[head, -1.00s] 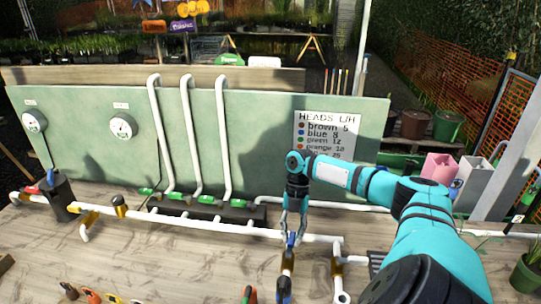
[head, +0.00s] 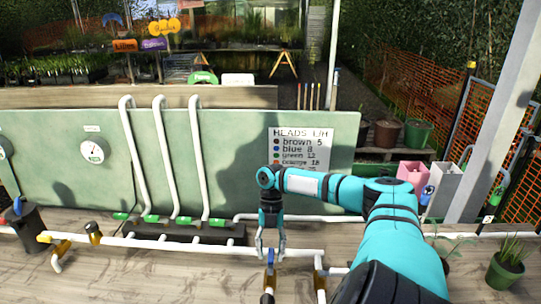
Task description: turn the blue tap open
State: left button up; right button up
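The blue tap (head: 270,257) has a narrow blue handle and sits on a white pipe branch at the lower middle of the head view. My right gripper (head: 270,249) points down over it. Its two fingers are apart, one on each side of the handle's upper end, with a gap visible between them. I cannot tell whether either finger touches the handle. My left gripper is not in view.
A white pipe (head: 200,246) runs along the wooden bench. Green-handled valves (head: 184,220) sit before a green panel (head: 235,150) with a sign (head: 300,148). A black canister (head: 27,228) stands at left. Potted plants (head: 505,270) are at right.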

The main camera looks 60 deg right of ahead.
jog(key=v, duration=1.2)
dwell(0.6)
